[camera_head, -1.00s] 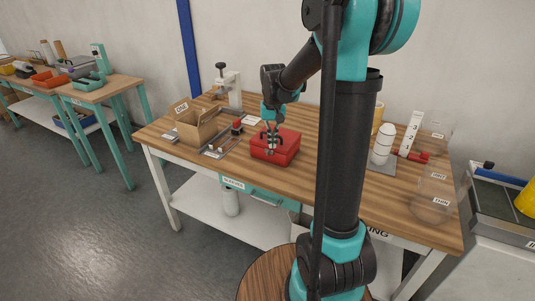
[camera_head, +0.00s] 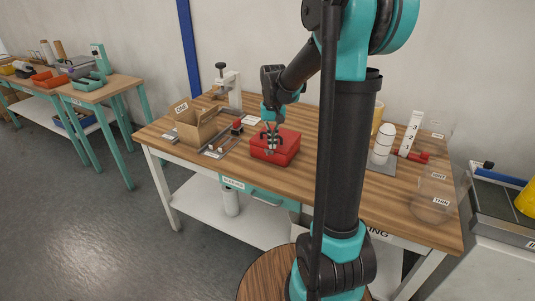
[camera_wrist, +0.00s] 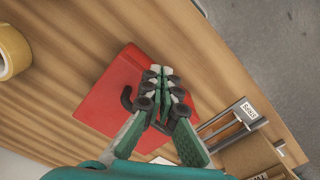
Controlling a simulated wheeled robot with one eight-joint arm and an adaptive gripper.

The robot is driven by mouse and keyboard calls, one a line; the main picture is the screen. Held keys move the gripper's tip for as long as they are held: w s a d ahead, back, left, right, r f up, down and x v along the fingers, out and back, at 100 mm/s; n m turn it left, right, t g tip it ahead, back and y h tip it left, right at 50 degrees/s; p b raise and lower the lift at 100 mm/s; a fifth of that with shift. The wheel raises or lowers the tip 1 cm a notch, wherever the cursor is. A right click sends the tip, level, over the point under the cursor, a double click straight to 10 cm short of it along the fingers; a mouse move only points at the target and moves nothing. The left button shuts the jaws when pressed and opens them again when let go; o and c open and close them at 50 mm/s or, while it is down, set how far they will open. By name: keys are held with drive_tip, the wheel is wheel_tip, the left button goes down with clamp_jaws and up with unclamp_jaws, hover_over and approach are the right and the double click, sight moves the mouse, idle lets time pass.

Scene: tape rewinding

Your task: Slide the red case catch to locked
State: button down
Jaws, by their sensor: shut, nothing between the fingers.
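The red case (camera_head: 284,148) lies closed on the wooden workbench, left of my arm's upright link in the head view. A dark handle (camera_wrist: 127,98) shows on the red case (camera_wrist: 95,100) in the wrist view. My gripper (camera_head: 271,150) is over the case's front left part, its fingers pointing down. In the wrist view my gripper (camera_wrist: 160,70) is shut with nothing between its fingertips, which lie over the case's edge. Whether the tips touch the case I cannot tell. The catch is not clearly seen; my fingers may hide it.
An open cardboard box (camera_head: 196,127) and a grey fixture stand left of the case. A white press (camera_head: 229,88) stands behind them.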

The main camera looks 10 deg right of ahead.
sight(267, 152)
drive_tip(key=shift+f, duration=0.15)
idle(0.3)
drive_tip(key=shift+f, duration=2.45)
drive_tip(key=shift+w+a, duration=0.75)
drive_tip(key=shift+a, duration=0.2)
drive_tip(key=shift+s+d, duration=0.15)
drive_tip(key=shift+d, duration=0.05)
drive_tip(key=shift+s+d, duration=0.25)
drive_tip(key=shift+d, duration=0.1)
wheel_tip(267, 152, up, 9)
idle(0.6)
